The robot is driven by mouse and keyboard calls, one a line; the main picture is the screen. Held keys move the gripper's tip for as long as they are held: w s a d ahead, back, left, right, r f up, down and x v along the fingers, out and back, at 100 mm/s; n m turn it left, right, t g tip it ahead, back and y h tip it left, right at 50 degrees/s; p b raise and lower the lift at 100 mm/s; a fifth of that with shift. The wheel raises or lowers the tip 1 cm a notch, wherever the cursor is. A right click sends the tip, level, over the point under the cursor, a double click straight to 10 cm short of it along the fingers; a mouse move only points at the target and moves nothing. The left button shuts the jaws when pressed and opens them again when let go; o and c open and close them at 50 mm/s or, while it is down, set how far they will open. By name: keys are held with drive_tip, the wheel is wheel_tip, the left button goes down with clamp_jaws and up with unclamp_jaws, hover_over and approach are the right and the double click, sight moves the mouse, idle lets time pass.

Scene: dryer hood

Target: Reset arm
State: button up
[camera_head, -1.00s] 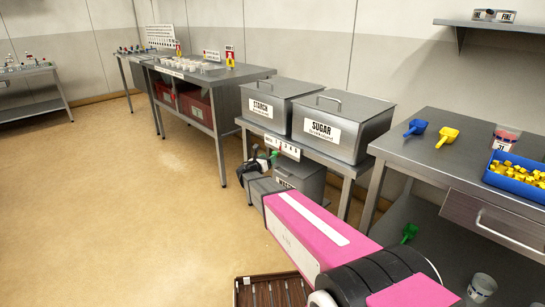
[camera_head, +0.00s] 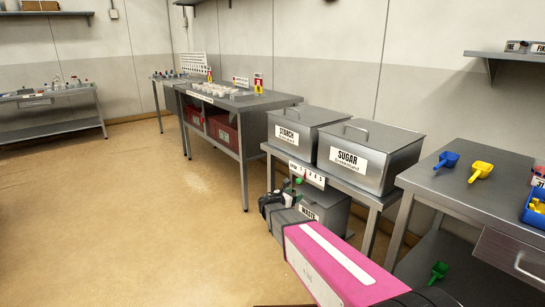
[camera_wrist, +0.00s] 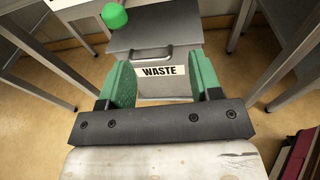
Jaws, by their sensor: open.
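My gripper (camera_head: 284,200) is at the end of my pink arm, in front of the low stand under the starch and sugar bins. In the wrist view my gripper (camera_wrist: 160,68) has its two green fingers spread apart, with nothing seen between them. Beyond the fingers is a grey waste bin (camera_wrist: 160,45) with a handle and a white label. It also shows in the camera_head view (camera_head: 325,213), partly hidden by my arm. Whether the fingers touch it cannot be told.
A round green knob (camera_wrist: 114,15) is close to the left finger. The starch bin (camera_head: 305,118) and sugar bin (camera_head: 372,160) stand on a metal stand. A table with blue and yellow scoops (camera_head: 481,171) is at right. Open floor (camera_head: 150,230) lies at left.

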drive_tip(key=s+d+f+m+g+y, duration=0.2)
drive_tip(key=s+d+f+m+g, duration=0.15)
drive_tip(key=s+m, duration=0.35)
drive_tip(key=s+d+f+m+g+y, duration=0.2)
drive_tip(key=s+d+m+g, duration=0.3)
drive_tip(key=s, duration=0.3)
drive_tip(key=s+a+m+g+y, duration=0.2)
drive_tip(key=s+m+y, duration=0.6)
drive_tip(key=s+m, duration=0.6)
drive_tip(key=shift+s+a+f, duration=0.2)
drive_tip(key=shift+a+f, duration=0.05)
drive_tip(key=shift+f, duration=0.05)
drive_tip(key=shift+g, duration=0.25)
idle(0.3)
